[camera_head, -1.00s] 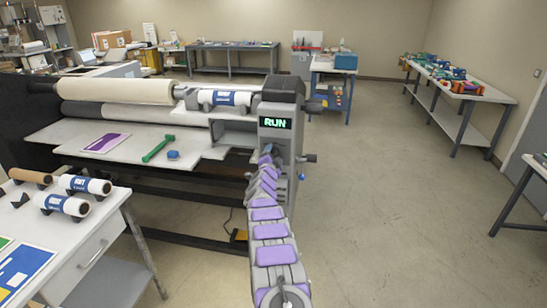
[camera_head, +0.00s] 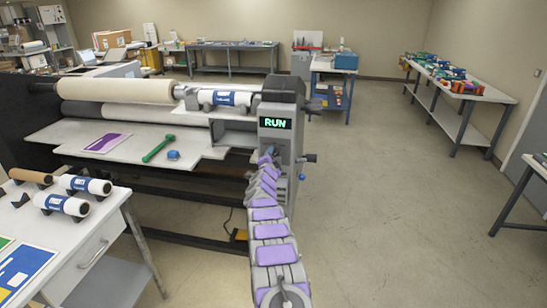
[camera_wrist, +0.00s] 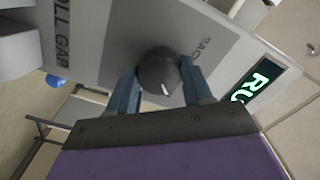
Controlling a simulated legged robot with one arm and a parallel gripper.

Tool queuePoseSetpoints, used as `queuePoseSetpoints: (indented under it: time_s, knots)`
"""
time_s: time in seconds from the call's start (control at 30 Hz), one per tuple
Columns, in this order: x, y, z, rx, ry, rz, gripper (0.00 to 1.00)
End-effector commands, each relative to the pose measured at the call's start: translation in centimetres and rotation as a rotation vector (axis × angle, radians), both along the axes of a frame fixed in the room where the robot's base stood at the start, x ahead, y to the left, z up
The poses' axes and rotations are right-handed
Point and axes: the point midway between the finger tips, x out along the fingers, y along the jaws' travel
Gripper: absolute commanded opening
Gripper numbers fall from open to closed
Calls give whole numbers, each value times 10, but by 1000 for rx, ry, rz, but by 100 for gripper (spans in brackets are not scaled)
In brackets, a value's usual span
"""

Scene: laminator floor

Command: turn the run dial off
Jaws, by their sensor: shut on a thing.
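The laminator's end housing (camera_head: 276,145) carries a small screen (camera_head: 275,123) that reads RUN in green. In the wrist view the screen (camera_wrist: 257,80) shows partly, at the right. A round dark dial (camera_wrist: 157,70) with a white pointer mark sits on the grey panel (camera_wrist: 105,40) of this housing. My gripper (camera_wrist: 160,82) is shut on the dial, with one blue-grey finger on each side of it. In the head view my arm reaches up to the housing, and it hides the dial and the fingertips.
A black-handled knob (camera_head: 308,158) sticks out right of the housing. A green tool (camera_head: 158,148) and a blue object (camera_head: 173,155) lie on the laminator's bed. A white table (camera_head: 100,225) with rolls stands at left. The floor (camera_head: 390,200) at right is clear.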

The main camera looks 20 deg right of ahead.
Motion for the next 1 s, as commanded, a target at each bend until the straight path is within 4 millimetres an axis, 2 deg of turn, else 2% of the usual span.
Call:
queuePoseSetpoints:
  time_s: [0.27,1.0]
  knots:
    - [0,-1,2,-97,73,0,20]
    - [1,1,-3,-556,383,2,20]
